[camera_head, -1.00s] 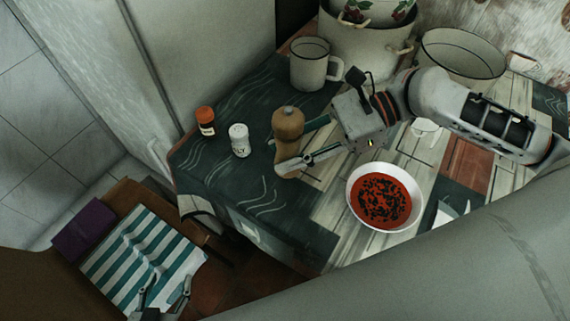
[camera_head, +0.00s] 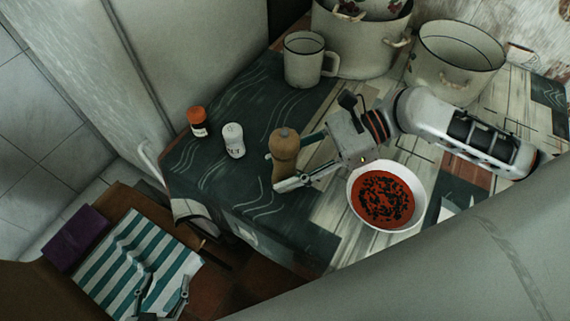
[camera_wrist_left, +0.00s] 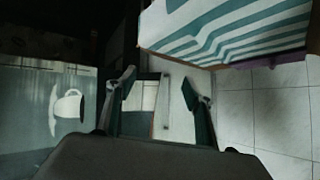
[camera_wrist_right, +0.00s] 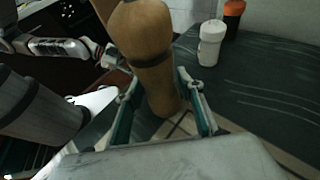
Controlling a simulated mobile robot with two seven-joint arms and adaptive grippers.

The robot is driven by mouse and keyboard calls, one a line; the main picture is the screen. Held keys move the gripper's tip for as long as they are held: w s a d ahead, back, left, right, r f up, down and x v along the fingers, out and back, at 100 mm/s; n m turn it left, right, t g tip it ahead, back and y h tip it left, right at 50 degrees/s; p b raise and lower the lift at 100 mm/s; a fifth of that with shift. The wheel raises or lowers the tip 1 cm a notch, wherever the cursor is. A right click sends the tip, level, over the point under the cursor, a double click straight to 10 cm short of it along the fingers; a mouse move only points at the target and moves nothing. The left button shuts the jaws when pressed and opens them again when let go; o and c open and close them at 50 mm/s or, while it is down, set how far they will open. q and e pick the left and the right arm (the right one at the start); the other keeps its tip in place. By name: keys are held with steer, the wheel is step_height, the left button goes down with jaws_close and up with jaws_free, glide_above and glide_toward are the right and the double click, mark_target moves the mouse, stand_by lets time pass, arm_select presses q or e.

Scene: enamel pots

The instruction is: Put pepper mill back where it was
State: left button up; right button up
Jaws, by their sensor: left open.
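The brown wooden pepper mill (camera_head: 284,157) is upright at the dark part of the table, right of the salt shaker. My right gripper (camera_head: 298,164) has its fingers on both sides of the mill's body and holds it. In the right wrist view the mill (camera_wrist_right: 148,45) fills the space between the fingers (camera_wrist_right: 155,90). I cannot tell whether its base touches the table. My left gripper (camera_head: 165,287) is open and empty, low over the striped cloth; its spread fingers show in the left wrist view (camera_wrist_left: 162,82).
A white salt shaker (camera_head: 233,141) and an orange-capped jar (camera_head: 197,121) stand left of the mill. A bowl of red soup (camera_head: 358,205) is at its right. A mug (camera_head: 303,60) and large pots (camera_head: 455,65) stand behind. A chair with striped cloth (camera_head: 120,262) is below.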

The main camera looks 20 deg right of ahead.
stand_by(0.3)
steer(key=shift+r, duration=0.15)
steer(key=p+v, duration=0.2)
steer(key=v, duration=1)
steer(key=shift+s, duration=0.1)
